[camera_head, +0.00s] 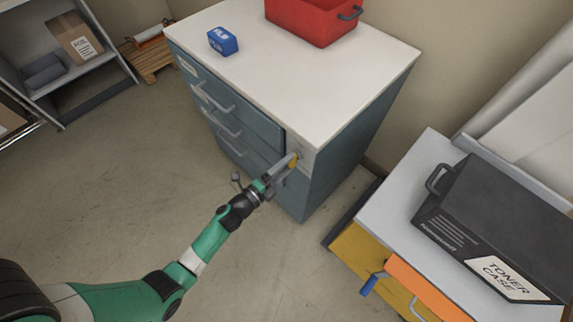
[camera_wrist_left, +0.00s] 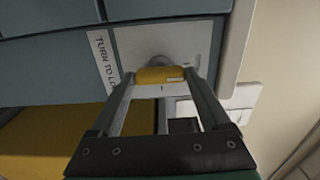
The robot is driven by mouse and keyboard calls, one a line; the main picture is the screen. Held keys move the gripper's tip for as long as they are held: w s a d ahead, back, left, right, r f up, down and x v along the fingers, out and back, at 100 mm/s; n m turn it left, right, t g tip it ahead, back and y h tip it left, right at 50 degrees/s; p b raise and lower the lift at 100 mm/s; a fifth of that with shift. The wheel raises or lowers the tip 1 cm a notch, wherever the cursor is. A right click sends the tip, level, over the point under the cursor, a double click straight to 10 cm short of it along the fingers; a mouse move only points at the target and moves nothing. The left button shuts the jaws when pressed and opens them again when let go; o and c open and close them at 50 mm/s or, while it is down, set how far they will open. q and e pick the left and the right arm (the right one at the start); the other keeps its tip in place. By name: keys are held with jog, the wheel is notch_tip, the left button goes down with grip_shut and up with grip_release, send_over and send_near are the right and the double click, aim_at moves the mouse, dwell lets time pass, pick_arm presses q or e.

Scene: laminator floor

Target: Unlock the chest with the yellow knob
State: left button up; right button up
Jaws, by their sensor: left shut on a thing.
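The chest (camera_head: 345,140) is a blue-grey drawer cabinet with a white top, standing at the centre of the head view. Its yellow knob (camera_head: 294,161) is on the front face near the upper right corner. In the left wrist view the yellow knob (camera_wrist_left: 160,75) lies horizontally on a light plate (camera_wrist_left: 135,42), beside a label reading "TURN TO LO", the rest hidden. My left gripper (camera_head: 290,163) is at the knob, and in the wrist view its two fingers (camera_wrist_left: 160,80) are closed on the knob's ends. My right gripper is not in view.
A red bin (camera_head: 310,22) and a small blue box (camera_head: 223,41) sit on the chest top. At right, a low cabinet with an orange drawer front (camera_head: 425,290) carries a black toner case (camera_head: 490,225). A shelf (camera_head: 95,70) stands at far left. Floor left of the chest is clear.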

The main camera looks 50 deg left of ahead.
pick_arm(q)
jog(key=o, duration=1.2)
jog(key=s+p, duration=0.1)
jog(key=s, duration=0.3)
jog(key=s+p, duration=0.1)
jog(key=s, duration=0.2)
jog(key=s+p, duration=0.1)
jog(key=s, duration=0.3)
jog(key=shift+s+d, duration=0.3)
jog(key=shift+d, duration=0.1)
